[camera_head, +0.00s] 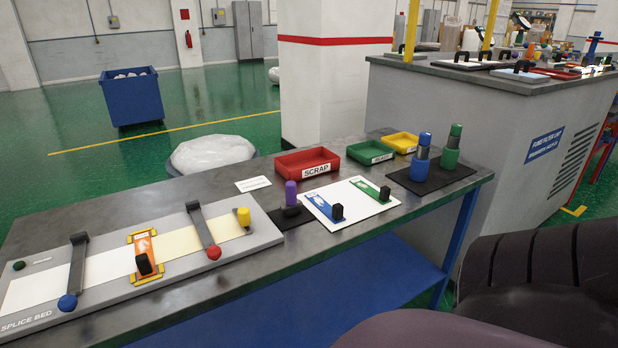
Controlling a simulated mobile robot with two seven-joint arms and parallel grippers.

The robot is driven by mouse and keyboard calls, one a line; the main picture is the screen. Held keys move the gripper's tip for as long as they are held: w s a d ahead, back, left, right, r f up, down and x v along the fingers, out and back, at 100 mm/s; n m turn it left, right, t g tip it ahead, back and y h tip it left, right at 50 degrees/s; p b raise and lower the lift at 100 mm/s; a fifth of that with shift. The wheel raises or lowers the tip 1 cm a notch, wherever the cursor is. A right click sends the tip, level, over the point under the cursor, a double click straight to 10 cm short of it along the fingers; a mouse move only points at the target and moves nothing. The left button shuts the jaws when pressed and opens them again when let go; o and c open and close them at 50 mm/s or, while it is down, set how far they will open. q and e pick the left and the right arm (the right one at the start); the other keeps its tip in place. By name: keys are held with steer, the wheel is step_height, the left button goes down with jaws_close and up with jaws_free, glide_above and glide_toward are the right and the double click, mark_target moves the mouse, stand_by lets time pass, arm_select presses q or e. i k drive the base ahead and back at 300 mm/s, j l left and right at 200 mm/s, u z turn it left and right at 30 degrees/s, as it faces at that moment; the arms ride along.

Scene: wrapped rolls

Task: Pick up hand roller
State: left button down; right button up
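An upright purple handle with a dark rounded base (291,196), which looks like the hand roller, stands on a small black mat (296,219) in the middle of the table. It sits between the splice bed (238,259) on the left and a white board (361,213) on the right. Its lower part is dark and small, so a roller wheel cannot be made out clearly. Neither of my grippers shows in the head view.
A red scrap tray (307,166), a green tray (371,155) and a yellow tray (401,144) line the table's back edge. The splice bed carries two dark clamp arms and an orange piece (144,251).

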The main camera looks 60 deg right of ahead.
mark_target(292, 207)
steer(key=z, duration=1.6)
steer(key=l, duration=0.15)
steer(key=i+z, duration=0.05)
